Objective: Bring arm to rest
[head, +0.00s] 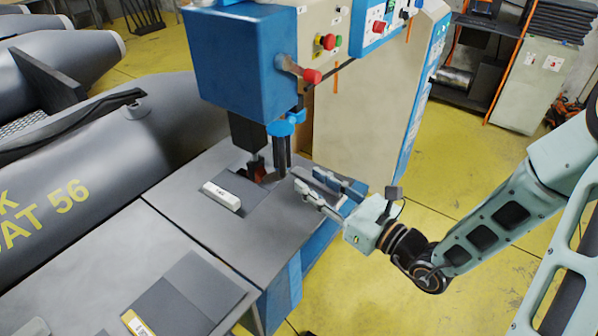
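My gripper (320,186) is at the right end of my arm's reach over the grey machine table (262,245), with its two fingers pointing left toward the press area. The fingers are apart with a gap between them, and I see nothing held in it. My arm comes in from the right side of the view, bent at the wrist and elbow. The fingertips are near the dark vertical tool under the blue machine head (240,62). I cannot tell whether they touch anything.
A dark sheet with a white-labelled piece (222,196) lies on the machine table. Another dark sheet with a yellow-labelled piece (138,323) lies on the nearer table. A grey inflatable boat (90,185) fills the left. A cabinet (365,120) stands behind.

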